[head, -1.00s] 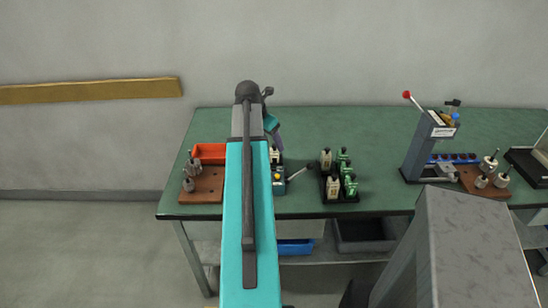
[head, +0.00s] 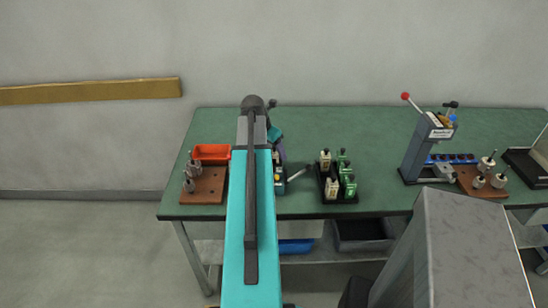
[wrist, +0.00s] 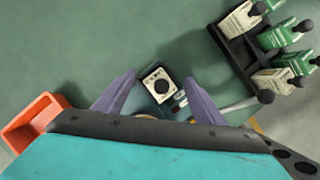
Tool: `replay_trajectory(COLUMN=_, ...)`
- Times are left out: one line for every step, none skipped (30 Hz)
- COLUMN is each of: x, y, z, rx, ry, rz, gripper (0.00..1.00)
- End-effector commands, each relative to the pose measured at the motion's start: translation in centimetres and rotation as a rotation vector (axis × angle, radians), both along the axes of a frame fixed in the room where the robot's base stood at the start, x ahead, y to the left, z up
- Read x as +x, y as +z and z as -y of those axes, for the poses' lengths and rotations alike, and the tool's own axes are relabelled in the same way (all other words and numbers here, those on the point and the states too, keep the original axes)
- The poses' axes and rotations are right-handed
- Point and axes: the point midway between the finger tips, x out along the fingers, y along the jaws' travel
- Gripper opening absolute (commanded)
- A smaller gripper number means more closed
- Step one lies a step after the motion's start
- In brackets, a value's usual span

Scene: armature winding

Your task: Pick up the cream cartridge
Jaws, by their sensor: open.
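In the wrist view, my gripper (wrist: 160,77) is open, with one purple finger on each side of a cream cartridge (wrist: 160,87). Two more cream cartridges, (wrist: 240,20) and (wrist: 278,81), stand in a black rack (wrist: 236,51) with several green ones (wrist: 281,36). In the head view, the same rack's cream cartridges (head: 325,160) show right of my arm, which partly hides my gripper and the device.
An orange-red bin (head: 212,150) and a brown block with grey metal parts (head: 203,188) are left of my arm. A press with a red-knobbed lever (head: 425,147) stands at the right. The green bench top (head: 340,125) is clear behind the rack.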

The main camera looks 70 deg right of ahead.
Motion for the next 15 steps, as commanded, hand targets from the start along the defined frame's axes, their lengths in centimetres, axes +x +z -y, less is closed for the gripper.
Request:
replay_trajectory(x=-0.05, y=-0.25, z=0.08, rx=0.001, ry=0.0, rz=0.0, gripper=0.64)
replay_trajectory(x=-0.06, y=-0.38, z=0.11, rx=0.001, ry=0.0, rz=0.0, gripper=0.64)
replay_trajectory(x=-0.07, y=-0.5, z=0.14, rx=0.001, ry=0.0, rz=0.0, gripper=0.64)
replay_trajectory(x=-0.07, y=-0.55, z=0.16, rx=0.001, ry=0.0, rz=0.0, gripper=0.64)
replay_trajectory(x=-0.07, y=-0.58, z=0.16, rx=0.001, ry=0.0, rz=0.0, gripper=0.64)
replay_trajectory(x=-0.06, y=-0.6, z=0.17, rx=0.0, ry=0.0, rz=0.0, gripper=0.64)
replay_trajectory(x=-0.06, y=-0.6, z=0.17, rx=0.0, ry=0.0, rz=0.0, gripper=0.64)
replay_trajectory(x=-0.05, y=-0.6, z=0.17, rx=0.0, ry=0.001, rz=0.0, gripper=0.64)
replay_trajectory(x=-0.05, y=-0.59, z=0.16, rx=0.0, ry=0.001, rz=0.0, gripper=0.64)
replay_trajectory(x=-0.04, y=-0.59, z=0.17, rx=0.0, ry=0.001, rz=0.0, gripper=0.64)
replay_trajectory(x=-0.04, y=-0.58, z=0.15, rx=0.0, ry=0.001, rz=0.0, gripper=0.64)
replay_trajectory(x=-0.03, y=-0.58, z=0.15, rx=0.0, ry=0.001, rz=0.0, gripper=0.64)
replay_trajectory(x=-0.02, y=-0.58, z=0.16, rx=0.0, ry=0.001, rz=0.0, gripper=0.64)
replay_trajectory(x=-0.02, y=-0.57, z=0.15, rx=0.0, ry=0.001, rz=0.0, gripper=0.64)
replay_trajectory(x=-0.02, y=-0.57, z=0.15, rx=0.0, ry=0.001, rz=0.0, gripper=0.64)
